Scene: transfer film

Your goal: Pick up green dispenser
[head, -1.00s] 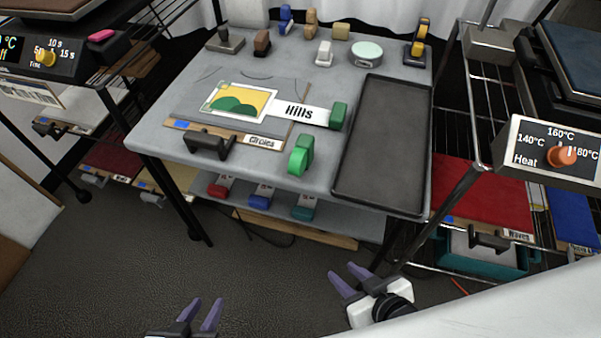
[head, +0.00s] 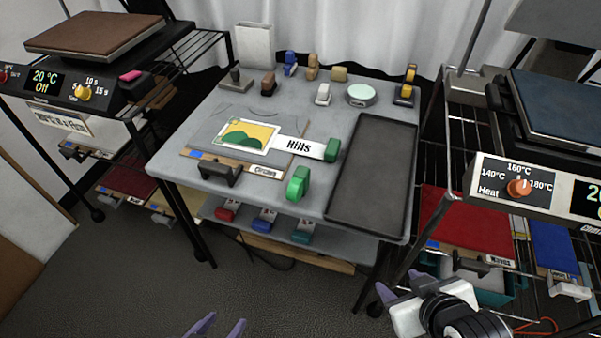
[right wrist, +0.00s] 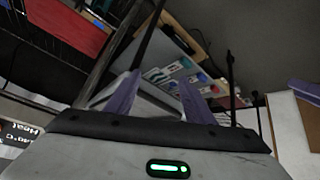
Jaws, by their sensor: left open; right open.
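A green dispenser (head: 298,184) stands on the grey table top near its front edge, left of the dark tray. A second green block (head: 332,150) sits at the right end of the white "Hills" strip (head: 298,146). My left gripper (head: 216,327) is open and empty at the bottom edge of the head view, low in front of the table. My right gripper (head: 405,284) is open at the lower right, well apart from the dispenser. Its purple fingers also show in the right wrist view (right wrist: 158,95), with nothing between them.
A dark tray (head: 372,172) fills the table's right side. A printed shirt board with a dark clamp (head: 220,172) lies to the left. Several small items stand along the back. Red, blue and teal blocks (head: 264,219) sit on the lower shelf. Racks with heat presses flank the table.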

